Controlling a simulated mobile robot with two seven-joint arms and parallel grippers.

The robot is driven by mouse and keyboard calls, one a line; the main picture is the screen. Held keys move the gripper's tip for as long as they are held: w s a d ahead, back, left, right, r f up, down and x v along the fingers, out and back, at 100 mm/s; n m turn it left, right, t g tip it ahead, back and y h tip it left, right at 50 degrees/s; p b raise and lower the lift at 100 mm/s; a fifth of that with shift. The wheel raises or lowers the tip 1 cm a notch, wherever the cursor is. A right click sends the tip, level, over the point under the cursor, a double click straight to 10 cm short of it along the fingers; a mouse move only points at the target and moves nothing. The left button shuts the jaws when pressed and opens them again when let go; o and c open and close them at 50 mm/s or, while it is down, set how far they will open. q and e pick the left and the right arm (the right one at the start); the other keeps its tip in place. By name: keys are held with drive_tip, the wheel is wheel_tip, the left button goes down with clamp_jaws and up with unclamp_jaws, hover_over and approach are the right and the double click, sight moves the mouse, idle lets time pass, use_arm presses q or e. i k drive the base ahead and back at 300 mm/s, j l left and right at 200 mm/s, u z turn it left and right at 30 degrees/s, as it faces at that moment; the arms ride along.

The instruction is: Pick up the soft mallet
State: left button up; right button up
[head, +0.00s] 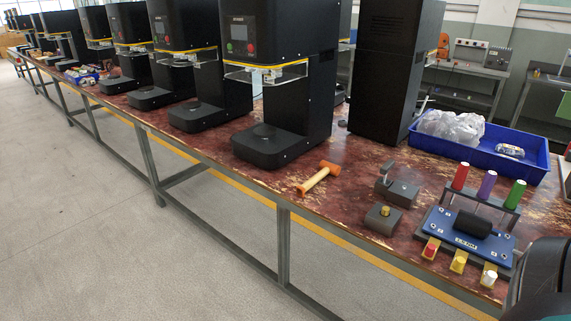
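The soft mallet (318,177) lies on the dark red, worn bench top (345,155). Its handle is yellow-orange and points toward the bench's front edge. Its orange head sits at the far end, to the right. It is in front of the nearest black seamer machine (275,90) and left of some small grey metal blocks. Nothing touches or covers it. Neither of my grippers can be made out in the head view. A dark rounded part at the lower right corner is cut off by the frame.
Grey metal blocks (383,219) and a blue fixture (466,233) with coloured handles stand right of the mallet. A blue tray (485,158) holding clear plastic bags is behind them. More black machines line the bench leftward. The floor (120,240) in front is clear.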

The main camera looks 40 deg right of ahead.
sight(326, 168)
drive_tip(key=i+j+z, duration=0.15)
drive_tip(key=i, duration=0.5)
drive_tip(key=i+j+z, duration=0.2)
drive_tip(key=i, duration=0.5)
drive_tip(key=i+j+z, duration=0.1)
drive_tip(key=i+z, duration=0.25)
drive_tip(key=z, duration=0.15)
drive_tip(key=i+j+z, duration=0.25)
drive_tip(key=z, duration=0.2)
drive_tip(key=i+j+z, duration=0.3)
drive_tip(key=z, duration=0.2)
drive_tip(key=i+j+z, duration=0.15)
drive_tip(key=j+z, duration=0.3)
drive_tip(key=i+j+z, duration=0.1)
drive_tip(key=j+z, duration=0.15)
drive_tip(key=j, duration=0.15)
drive_tip(key=j+z, duration=0.2)
drive_tip(key=j, duration=0.25)
drive_tip(key=i, duration=0.05)
